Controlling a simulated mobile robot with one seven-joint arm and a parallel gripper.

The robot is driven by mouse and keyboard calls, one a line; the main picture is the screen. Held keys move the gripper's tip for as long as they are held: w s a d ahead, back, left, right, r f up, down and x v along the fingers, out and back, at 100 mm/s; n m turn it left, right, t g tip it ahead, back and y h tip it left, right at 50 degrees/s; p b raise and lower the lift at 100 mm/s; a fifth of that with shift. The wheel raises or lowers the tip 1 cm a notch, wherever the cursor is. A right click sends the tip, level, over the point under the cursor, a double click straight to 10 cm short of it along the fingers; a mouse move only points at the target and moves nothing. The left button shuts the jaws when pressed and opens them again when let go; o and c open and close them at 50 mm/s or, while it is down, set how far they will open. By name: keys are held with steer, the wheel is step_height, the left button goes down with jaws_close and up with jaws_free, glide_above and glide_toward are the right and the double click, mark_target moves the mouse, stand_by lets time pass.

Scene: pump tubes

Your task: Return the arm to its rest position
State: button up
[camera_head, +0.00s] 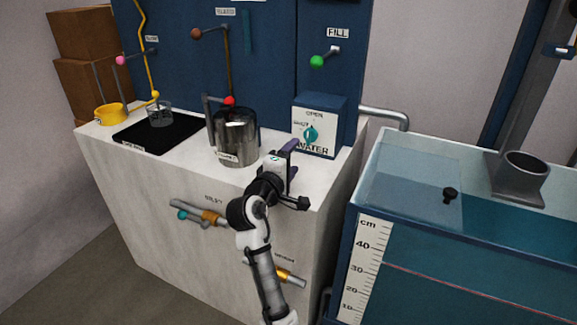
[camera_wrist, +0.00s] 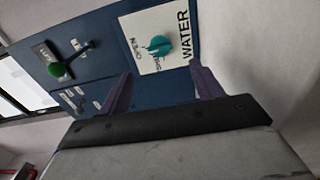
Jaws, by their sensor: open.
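My gripper (camera_head: 290,165) is at the right front of the white counter (camera_head: 170,172) in the head view, in front of the water box (camera_head: 327,112). In the wrist view my gripper (camera_wrist: 160,90) has its two purple fingers spread wide, with nothing between them. The water box has a teal knob (camera_head: 311,134) with an OPEN label above it. The box and knob (camera_wrist: 157,46) also show beyond the fingers in the wrist view. My arm is bent and reaches up from the bottom of the head view.
A metal pot (camera_head: 236,138) stands left of my gripper. A glass beaker (camera_head: 159,115) stands on a black pad (camera_head: 160,138). Pipes with orange fittings stick out from the counter front. A water tank (camera_head: 450,262) with a cm scale stands at right. A green-ball lever (camera_head: 317,61) hangs above.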

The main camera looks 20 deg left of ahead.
steer(key=shift+s, duration=0.95)
